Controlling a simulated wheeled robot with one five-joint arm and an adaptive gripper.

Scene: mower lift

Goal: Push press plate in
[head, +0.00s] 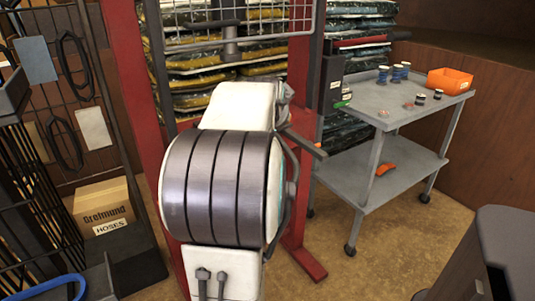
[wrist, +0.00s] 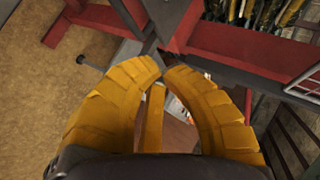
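My gripper (wrist: 163,66) shows in the wrist view with two thick yellow fingers that curve inward. Their tips nearly meet, and I see nothing held between the tips. Just past the tips are a dark metal part (wrist: 151,42) and red beams (wrist: 232,38) of the lift. I cannot tell which part is the press plate. In the head view, the red lift frame (head: 133,75) stands behind my large arm. My arm hides the middle of the frame, and my gripper is not visible there. A dark box (head: 332,88) with a label sits on the frame's right post.
A grey cart (head: 385,101) at right holds an orange bin (head: 449,81) and several spools. Stacked bags (head: 235,58) lie behind the mesh. A cardboard box (head: 103,207) and a black rack (head: 25,200) stand at left. Open floor (head: 395,260) lies in front of the cart.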

